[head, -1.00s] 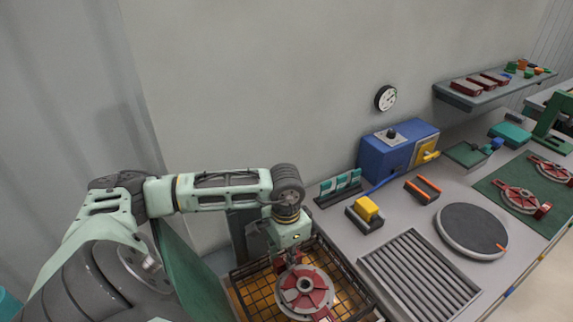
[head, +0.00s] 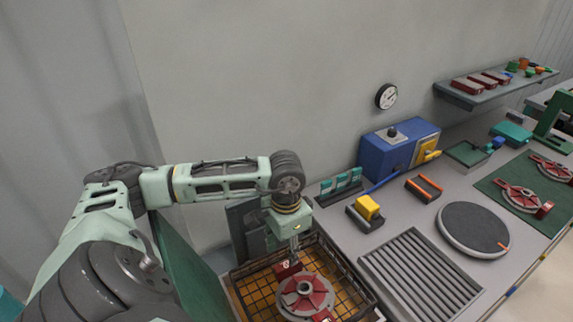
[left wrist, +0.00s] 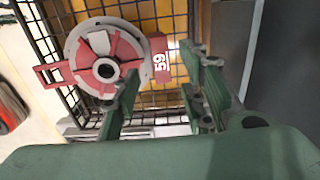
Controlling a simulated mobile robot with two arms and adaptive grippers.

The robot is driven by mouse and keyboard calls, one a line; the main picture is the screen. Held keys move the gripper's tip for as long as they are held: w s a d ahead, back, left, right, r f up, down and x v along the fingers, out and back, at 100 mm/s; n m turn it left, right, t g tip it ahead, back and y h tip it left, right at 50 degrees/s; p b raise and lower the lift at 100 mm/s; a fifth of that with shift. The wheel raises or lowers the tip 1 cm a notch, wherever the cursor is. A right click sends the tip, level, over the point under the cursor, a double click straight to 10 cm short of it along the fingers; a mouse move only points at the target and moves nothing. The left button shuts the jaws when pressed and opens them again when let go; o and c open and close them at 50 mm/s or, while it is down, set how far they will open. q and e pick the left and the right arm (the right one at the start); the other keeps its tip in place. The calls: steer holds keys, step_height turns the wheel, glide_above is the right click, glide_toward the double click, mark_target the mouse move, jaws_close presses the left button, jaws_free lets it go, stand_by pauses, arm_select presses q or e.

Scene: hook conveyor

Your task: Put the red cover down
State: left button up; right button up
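The red cover (head: 305,294), a round red and grey disc with a grey hub, lies in the wire basket (head: 362,283). My left gripper (head: 294,250) is just above the tab end. In the left wrist view its green fingers (left wrist: 163,72) are spread apart, with the tab showing beyond the gap and nothing held. My right gripper is not in view.
Right of the basket, the bench holds a ribbed grey tray (head: 420,275), a round dark turntable (head: 473,230) and a yellow block (head: 367,207). A blue box (head: 388,156) stands behind. More red covers (head: 522,199) lie on a green mat at the far right.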

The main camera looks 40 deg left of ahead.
arm_select(q)
step_height(320, 180, up, 10)
steer(key=b, duration=0.3)
steer(key=shift+f, duration=0.25)
stand_by(0.3)
